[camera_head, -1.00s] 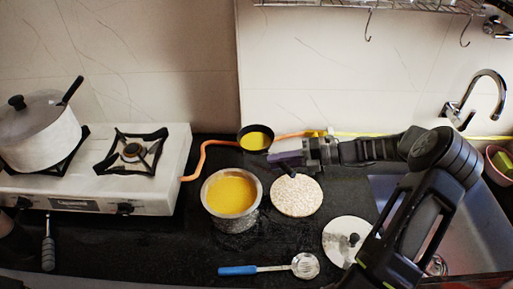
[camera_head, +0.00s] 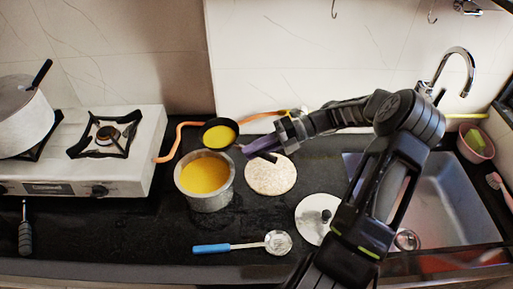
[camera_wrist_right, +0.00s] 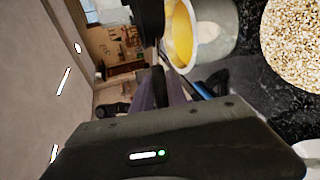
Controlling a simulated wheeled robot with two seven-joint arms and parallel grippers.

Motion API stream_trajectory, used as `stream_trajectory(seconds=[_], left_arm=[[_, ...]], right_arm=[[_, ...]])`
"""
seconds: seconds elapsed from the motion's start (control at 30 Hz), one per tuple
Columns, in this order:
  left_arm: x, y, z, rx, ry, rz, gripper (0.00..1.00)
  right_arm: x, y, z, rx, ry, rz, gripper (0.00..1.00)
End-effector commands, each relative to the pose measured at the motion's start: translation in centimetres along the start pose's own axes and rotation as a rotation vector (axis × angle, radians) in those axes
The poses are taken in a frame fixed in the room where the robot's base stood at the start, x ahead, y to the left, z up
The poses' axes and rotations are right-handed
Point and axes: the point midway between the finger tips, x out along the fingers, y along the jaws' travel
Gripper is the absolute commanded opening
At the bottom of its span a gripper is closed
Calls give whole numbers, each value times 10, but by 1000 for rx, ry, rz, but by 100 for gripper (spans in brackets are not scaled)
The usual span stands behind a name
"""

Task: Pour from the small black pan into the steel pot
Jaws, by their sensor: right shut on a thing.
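The small black pan (camera_head: 206,129) holds yellow liquid and hangs behind the steel pot's far rim, slightly right of its middle. It looks about level. The steel pot (camera_head: 211,199) stands on the black counter with yellow liquid inside; its yellow contents also show in the right wrist view (camera_wrist_right: 181,32). My right gripper (camera_head: 254,149) is shut on the pan's handle, right of the pan and above the edge of a round speckled mat. Its purple-grey fingers show in the right wrist view (camera_wrist_right: 162,88); most of the handle is hidden. My left gripper is out of view.
A white stove (camera_head: 130,165) with a lidded pot (camera_head: 22,125) stands at left. The speckled mat (camera_head: 271,177), a white lid (camera_head: 312,226) and a blue-handled skimmer (camera_head: 225,247) lie on the counter. The sink (camera_head: 440,210) is at right. An orange hose (camera_head: 176,140) runs behind.

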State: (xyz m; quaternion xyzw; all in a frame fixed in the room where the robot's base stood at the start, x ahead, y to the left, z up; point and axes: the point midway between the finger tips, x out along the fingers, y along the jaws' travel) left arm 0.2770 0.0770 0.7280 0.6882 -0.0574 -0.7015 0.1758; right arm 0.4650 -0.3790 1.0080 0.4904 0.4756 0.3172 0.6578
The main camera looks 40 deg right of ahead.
Motion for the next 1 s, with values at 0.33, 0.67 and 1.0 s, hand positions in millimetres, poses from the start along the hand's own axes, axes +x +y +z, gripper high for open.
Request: stream_trajectory(seconds=[0.33,0.67,1.0], left_arm=[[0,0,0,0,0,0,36],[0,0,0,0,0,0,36],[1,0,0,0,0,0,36]], right_arm=[[3,-4,-2,-10,1,-9,0],[7,-18,-3,-52,-9,-65,0],[11,-30,-4,-74,-17,-95,0]])
